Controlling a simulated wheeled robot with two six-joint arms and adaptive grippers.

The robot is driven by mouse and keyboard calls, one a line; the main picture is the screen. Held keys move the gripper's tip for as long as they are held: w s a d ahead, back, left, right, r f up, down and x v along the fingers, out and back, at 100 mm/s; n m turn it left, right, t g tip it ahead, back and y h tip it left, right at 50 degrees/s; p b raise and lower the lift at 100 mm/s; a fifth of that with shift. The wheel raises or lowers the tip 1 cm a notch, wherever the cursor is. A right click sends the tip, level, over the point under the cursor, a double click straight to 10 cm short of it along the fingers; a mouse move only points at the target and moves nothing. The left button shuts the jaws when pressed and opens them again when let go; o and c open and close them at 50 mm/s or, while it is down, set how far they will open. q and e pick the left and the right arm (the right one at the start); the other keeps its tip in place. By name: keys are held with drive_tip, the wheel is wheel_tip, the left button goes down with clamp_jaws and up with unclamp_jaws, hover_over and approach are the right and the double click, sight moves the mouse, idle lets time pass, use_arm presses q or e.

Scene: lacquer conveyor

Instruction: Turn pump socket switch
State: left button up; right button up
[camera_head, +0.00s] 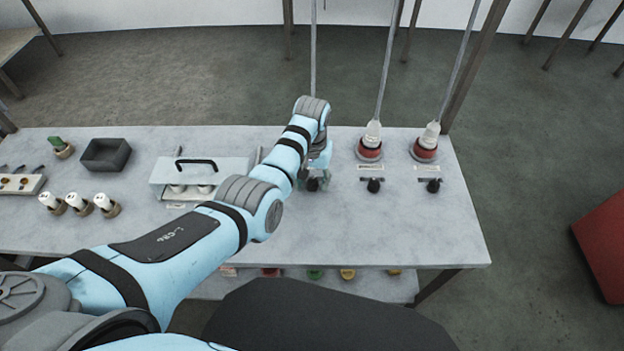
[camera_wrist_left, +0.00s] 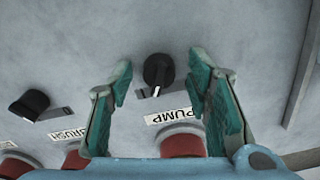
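The black pump switch knob (camera_wrist_left: 157,72) shows in the left wrist view, just above the PUMP label (camera_wrist_left: 168,116). A red socket base (camera_wrist_left: 183,142) sits below that label, partly hidden by my wrist. My left gripper (camera_wrist_left: 158,82) is open, with one green finger on each side of the knob and a gap to both. In the head view my left gripper (camera_head: 314,180) is over the leftmost of the three switches, and its arm hides most of that socket. My right gripper is not in view.
Two more red sockets with plugs stand to the right (camera_head: 369,150) (camera_head: 426,150), each with a black knob in front. A white box with a black handle (camera_head: 198,170), a dark bin (camera_head: 105,154) and several white-topped bottles lie left. The table front is clear.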

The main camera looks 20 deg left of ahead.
use_arm(q)
clamp_jaws()
drive_tip(key=shift+n, duration=0.3)
drive_tip(key=shift+r+n+p, duration=0.1)
drive_tip(key=shift+n+p, duration=0.6)
drive_tip(key=shift+n, duration=0.2)
drive_tip(key=n+p, duration=0.1)
drive_tip(key=n, duration=0.1)
drive_tip(key=shift+n, duration=0.3)
drive_tip(key=n, duration=0.3)
drive_tip(key=shift+n+p, duration=0.3)
drive_tip(key=shift+p, duration=0.1)
drive_tip(key=shift+w+n, duration=0.1)
drive_tip(key=shift+n, duration=1.5)
